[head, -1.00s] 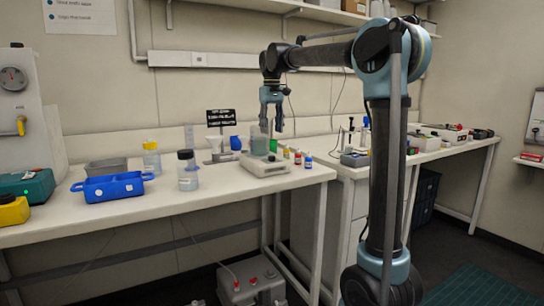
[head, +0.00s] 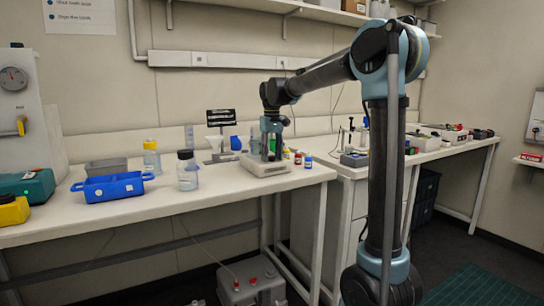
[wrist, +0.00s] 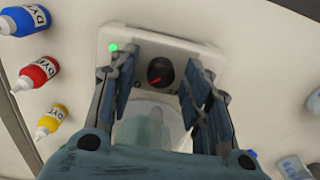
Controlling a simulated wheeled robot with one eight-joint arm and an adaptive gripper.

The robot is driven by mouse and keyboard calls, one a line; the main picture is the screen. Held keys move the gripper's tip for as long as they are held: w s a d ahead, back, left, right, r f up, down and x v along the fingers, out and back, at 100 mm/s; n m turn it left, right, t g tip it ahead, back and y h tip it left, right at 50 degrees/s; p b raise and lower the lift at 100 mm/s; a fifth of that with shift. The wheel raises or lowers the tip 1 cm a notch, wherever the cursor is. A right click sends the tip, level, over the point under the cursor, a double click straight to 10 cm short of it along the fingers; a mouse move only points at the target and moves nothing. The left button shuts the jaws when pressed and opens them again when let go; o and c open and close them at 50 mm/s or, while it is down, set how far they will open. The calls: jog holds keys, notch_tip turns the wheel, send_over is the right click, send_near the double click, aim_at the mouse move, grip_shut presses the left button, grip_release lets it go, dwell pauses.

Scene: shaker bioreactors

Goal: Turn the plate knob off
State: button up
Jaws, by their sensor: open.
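The white plate (head: 278,170) stands near the right end of the left bench; its face (wrist: 180,52) fills the top middle of the wrist view. Its round black knob (wrist: 160,72) has a red pointer mark. A green light (wrist: 113,47) glows to the left of the knob. A clear beaker (wrist: 148,122) stands on the plate, partly hidden by my gripper. My gripper (wrist: 161,82) points down and is open, with one finger on each side of the knob and nothing held. Contact with the knob cannot be told. In the head view my gripper (head: 271,153) hides the knob.
Blue (wrist: 24,20), red (wrist: 38,72) and yellow (wrist: 50,120) dye bottles stand beside the plate. A black-capped bottle (head: 188,176) and a blue tray (head: 113,187) are further left on the bench. A black sign (head: 221,117) stands behind.

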grip_shut()
jog(key=n, duration=0.4)
jog(key=shift+n, duration=0.3)
dwell(0.3)
grip_release()
